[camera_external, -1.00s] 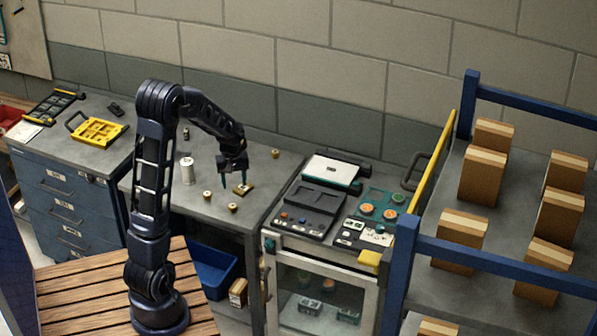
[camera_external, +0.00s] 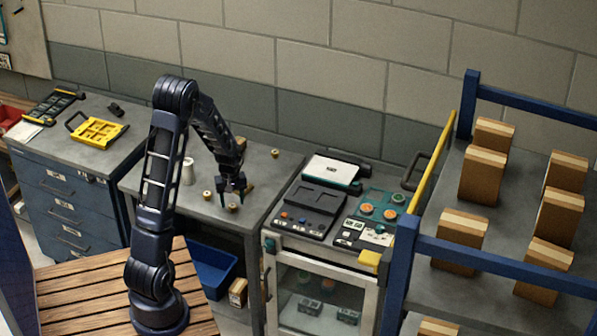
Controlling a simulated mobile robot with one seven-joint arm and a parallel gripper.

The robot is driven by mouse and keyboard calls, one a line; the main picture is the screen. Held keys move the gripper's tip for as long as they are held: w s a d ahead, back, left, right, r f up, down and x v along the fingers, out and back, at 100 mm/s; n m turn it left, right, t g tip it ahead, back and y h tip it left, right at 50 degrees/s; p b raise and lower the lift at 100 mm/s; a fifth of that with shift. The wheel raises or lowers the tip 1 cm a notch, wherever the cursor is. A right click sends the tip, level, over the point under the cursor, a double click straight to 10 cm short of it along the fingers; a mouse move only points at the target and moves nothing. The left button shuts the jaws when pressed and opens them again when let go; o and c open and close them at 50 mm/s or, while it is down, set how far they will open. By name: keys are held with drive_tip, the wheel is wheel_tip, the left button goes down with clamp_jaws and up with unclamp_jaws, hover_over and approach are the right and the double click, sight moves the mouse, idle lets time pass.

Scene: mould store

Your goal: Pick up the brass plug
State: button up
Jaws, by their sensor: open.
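Several small brass-coloured pieces stand on the grey bench, and at this size I cannot tell for sure which is the brass plug. One small round brass piece (camera_external: 233,208) is near the bench front, directly under my gripper. A second round one (camera_external: 207,194) is to its left. A squarish brass piece (camera_external: 249,188) is just right of the gripper and partly hidden by it. My gripper (camera_external: 232,203) points down with its fingers apart and empty, close above the front round piece. I cannot tell whether the fingertips are beside it.
A pale cylinder (camera_external: 188,171) stands to the left, partly behind my arm. Another small piece (camera_external: 275,153) is at the back right. The grey bench (camera_external: 262,205) is clear at its right front. A cabinet with a control panel (camera_external: 318,208) adjoins on the right.

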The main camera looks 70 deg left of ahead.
drive_tip(key=shift+f, duration=1.3)
drive_tip(key=c, duration=1.1)
drive_tip(key=shift+r, duration=0.15)
